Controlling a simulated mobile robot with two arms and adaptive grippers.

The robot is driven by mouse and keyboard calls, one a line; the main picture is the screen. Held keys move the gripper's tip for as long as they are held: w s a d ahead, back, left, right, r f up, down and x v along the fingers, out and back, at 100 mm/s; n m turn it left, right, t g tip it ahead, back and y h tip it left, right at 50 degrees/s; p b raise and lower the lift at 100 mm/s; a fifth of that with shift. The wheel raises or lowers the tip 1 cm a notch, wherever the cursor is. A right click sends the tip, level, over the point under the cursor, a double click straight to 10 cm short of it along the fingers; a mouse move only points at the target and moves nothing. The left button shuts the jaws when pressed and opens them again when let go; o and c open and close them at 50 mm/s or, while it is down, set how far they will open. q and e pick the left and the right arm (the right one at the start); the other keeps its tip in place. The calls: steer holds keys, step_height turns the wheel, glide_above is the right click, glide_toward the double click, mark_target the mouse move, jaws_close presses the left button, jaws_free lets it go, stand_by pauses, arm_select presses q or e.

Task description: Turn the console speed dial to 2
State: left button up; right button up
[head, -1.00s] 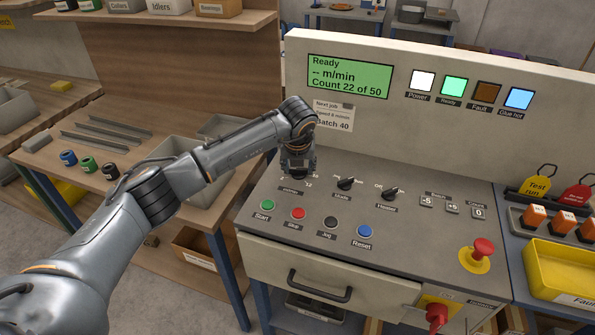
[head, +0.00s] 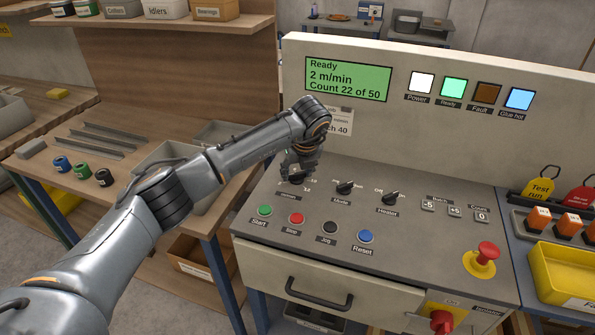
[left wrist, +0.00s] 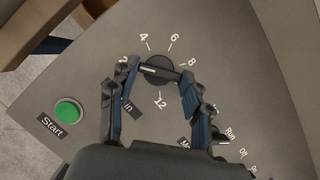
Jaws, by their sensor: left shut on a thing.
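The console speed dial (left wrist: 159,71) is a dark round knob with a raised bar bearing a white line. Its ring of numbers shows 2, 4, 6, 8 and 12 in the left wrist view; one finger partly covers the 2, and 10 is hidden. The white line lies toward the 2. My left gripper (left wrist: 160,77) is shut on the dial, one finger on each side. In the head view my left gripper (head: 299,172) reaches down over the dial, mostly hiding it. The green display (head: 348,79) reads Ready, 2 m/min, Count 22 of 50. My right gripper is in neither view.
The Mode knob (head: 344,187) and Heater knob (head: 390,198) are right of the dial. Start (head: 264,210), Stop (head: 296,218), Jog (head: 330,227) and Reset (head: 365,236) buttons line the front. A red emergency stop (head: 487,253) stands at the right.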

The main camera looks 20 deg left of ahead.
arm_select(q)
steer(key=o, duration=1.2)
steer(key=shift+c, duration=0.2)
steer(key=shift+r, duration=0.1)
steer(key=v, duration=1.2)
